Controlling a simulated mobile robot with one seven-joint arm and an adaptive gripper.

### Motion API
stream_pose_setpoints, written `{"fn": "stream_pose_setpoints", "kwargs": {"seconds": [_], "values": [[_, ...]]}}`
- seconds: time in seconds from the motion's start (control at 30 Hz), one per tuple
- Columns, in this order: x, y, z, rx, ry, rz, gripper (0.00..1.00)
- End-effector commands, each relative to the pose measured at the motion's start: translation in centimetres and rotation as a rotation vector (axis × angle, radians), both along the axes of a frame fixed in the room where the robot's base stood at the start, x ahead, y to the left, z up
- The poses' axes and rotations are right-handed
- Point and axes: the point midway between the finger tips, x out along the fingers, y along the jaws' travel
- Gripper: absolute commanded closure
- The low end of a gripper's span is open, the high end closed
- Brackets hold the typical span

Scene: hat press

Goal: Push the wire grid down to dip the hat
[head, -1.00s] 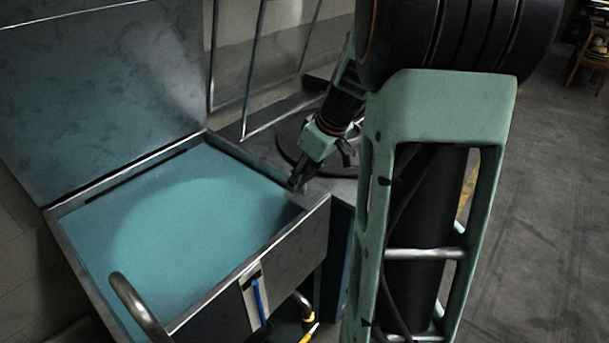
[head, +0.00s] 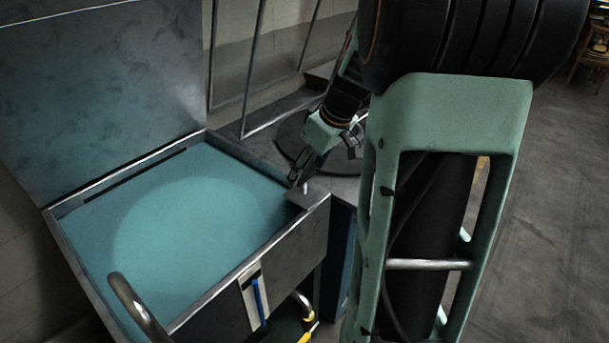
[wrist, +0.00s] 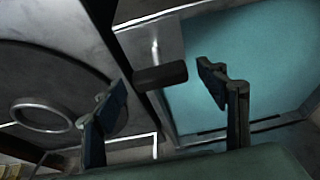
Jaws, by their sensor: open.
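A metal tank (head: 262,260) holds flat teal liquid (head: 190,235), which also shows in the wrist view (wrist: 260,65). My gripper (head: 299,182) is open at the tank's right corner, above the rim. In the wrist view my gripper (wrist: 162,80) has its fingers spread, with a small dark bar (wrist: 160,76) on a thin bright post showing between them. I cannot tell if the fingers touch the bar. I cannot make out the wire grid or the hat in either view.
A raised lid (head: 100,90) stands behind the tank. A curved metal handle (head: 135,305) rises at its front. A dark round plate (head: 290,140) lies beyond the gripper and shows in the wrist view with a ring (wrist: 42,115). Open floor (head: 550,220) lies to the right.

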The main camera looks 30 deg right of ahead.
Motion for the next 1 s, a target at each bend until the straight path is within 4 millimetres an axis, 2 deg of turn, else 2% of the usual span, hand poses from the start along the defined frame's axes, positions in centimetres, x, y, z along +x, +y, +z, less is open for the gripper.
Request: {"fn": "stream_pose_setpoints", "kwargs": {"seconds": [0.2, 0.4, 0.6, 1.0], "values": [[-1.6, -0.8, 4.6, -0.002, -0.004, -0.002, 0.33], [-2.9, -1.3, 7.6, -0.001, -0.001, -0.002, 0.33], [-3.4, -1.4, 8.7, 0.000, 0.001, -0.001, 0.33], [-3.4, -1.4, 8.7, 0.001, 0.002, -0.001, 0.33]]}}
